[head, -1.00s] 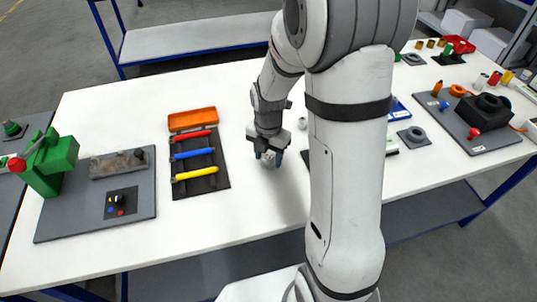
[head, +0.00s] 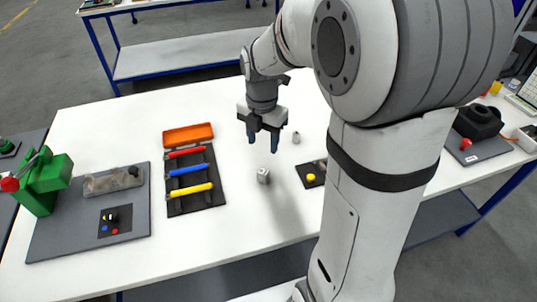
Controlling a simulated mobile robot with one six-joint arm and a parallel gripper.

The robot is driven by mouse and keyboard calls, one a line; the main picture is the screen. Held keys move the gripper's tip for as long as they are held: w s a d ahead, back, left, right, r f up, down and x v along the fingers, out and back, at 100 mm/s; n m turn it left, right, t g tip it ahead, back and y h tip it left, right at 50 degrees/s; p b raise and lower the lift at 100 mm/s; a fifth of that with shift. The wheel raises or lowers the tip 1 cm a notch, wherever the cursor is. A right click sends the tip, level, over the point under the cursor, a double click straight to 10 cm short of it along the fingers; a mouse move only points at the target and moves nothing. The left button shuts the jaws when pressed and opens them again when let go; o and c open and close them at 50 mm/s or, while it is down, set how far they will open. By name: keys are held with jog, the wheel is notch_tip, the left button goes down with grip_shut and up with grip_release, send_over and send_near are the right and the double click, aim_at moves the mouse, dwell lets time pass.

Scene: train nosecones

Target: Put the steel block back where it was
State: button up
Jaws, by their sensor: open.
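A small grey metal block (head: 263,176), which looks like the steel block, stands on the bare white tabletop, right of the tool tray. My gripper (head: 263,141) is open and empty, fingers pointing down. It hangs above the table, and its fingertips are clear of the block. A second small grey piece (head: 296,137) stands on the table to the right of my gripper. I cannot tell its exact shape.
A dark tool tray (head: 196,203) with red, blue and yellow tools lies to the left, with an orange tray (head: 188,134) behind it. A grey board (head: 70,235) with a green vise (head: 45,183) is farther left. A dark pad (head: 303,170) with a yellow knob is partly hidden by my arm.

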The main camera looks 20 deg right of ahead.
jog(key=s+r+m+t, duration=0.2)
jog(key=s+r+m, duration=0.2)
jog(key=s+m, duration=1.1)
jog(key=m, duration=1.1)
jog(key=shift+s+m+t, duration=0.3)
jog(key=shift+t, duration=0.1)
jog(key=shift+c, duration=0.2)
